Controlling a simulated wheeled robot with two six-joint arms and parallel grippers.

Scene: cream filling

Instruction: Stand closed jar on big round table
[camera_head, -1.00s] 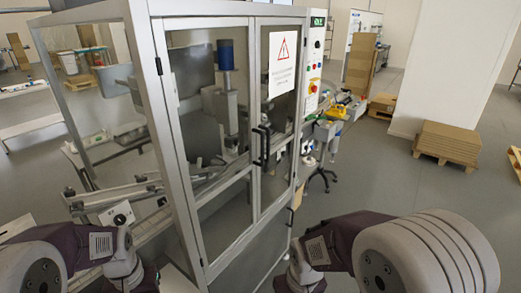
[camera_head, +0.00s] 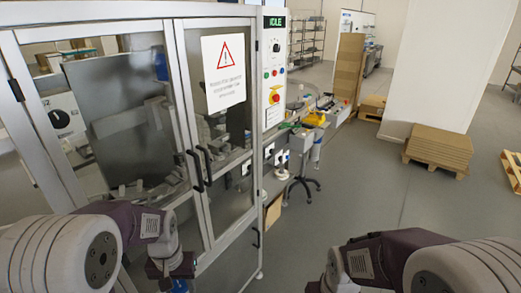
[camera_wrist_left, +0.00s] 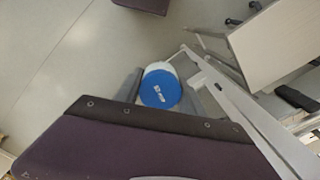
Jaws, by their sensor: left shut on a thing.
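A white jar with a blue lid (camera_wrist_left: 160,88) shows in the left wrist view, its lid facing the camera. In the head view, a small blue part of the jar (camera_head: 180,286) shows at the bottom edge, below my left wrist. The lid looks seated on the jar. My right arm is at the lower right of the head view, but its gripper is out of frame. No big round table can be made out.
A glass-doored metal machine (camera_head: 212,130) fills the left side, close to my left arm. A control panel reading IDLE (camera_head: 273,70) is on its right edge. A small wheeled stand (camera_head: 303,165) is beyond. Flat cardboard on a pallet (camera_head: 438,145) stands right. The floor between is open.

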